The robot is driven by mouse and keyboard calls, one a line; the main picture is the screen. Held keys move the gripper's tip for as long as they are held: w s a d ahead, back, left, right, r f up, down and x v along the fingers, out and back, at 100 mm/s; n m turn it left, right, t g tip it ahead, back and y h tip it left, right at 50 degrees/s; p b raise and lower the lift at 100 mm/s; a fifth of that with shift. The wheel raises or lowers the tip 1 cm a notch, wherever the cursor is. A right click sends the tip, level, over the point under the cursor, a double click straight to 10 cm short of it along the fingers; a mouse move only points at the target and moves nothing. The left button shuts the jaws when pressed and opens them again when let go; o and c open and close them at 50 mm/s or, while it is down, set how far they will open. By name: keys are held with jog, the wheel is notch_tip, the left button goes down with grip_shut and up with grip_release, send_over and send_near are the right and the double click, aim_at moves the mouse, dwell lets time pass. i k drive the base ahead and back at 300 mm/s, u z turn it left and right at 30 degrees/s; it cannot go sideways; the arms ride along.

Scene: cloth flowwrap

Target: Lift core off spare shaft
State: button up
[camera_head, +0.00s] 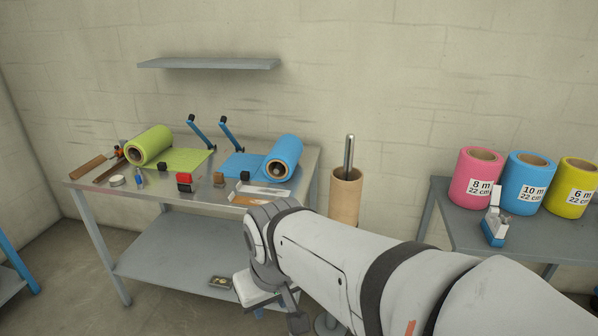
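A brown cardboard core (344,200) stands upright around a grey metal shaft (349,156), whose top sticks out above the core's open end. They are between the two tables, in front of the wall. My arm crosses the lower right and hides the lower part of the core. A round grey foot shows low down behind the arm and may belong to the shaft's stand. My gripper (290,317) is at the lower middle, left of and below the core, apart from it as far as I can see. Its fingers are mostly hidden, so its opening is unclear.
The left metal table (100,190) holds a green roll (148,145), a blue roll (284,157) and several small tools. The right table (460,222) holds pink (476,172), blue (528,176) and yellow (574,182) rolls. A shelf (208,63) on the wall is empty.

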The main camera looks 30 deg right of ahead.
aim_at(345, 201)
jog(key=z, duration=0.8)
jog(key=i, duration=1.5)
jog(key=z, duration=0.55)
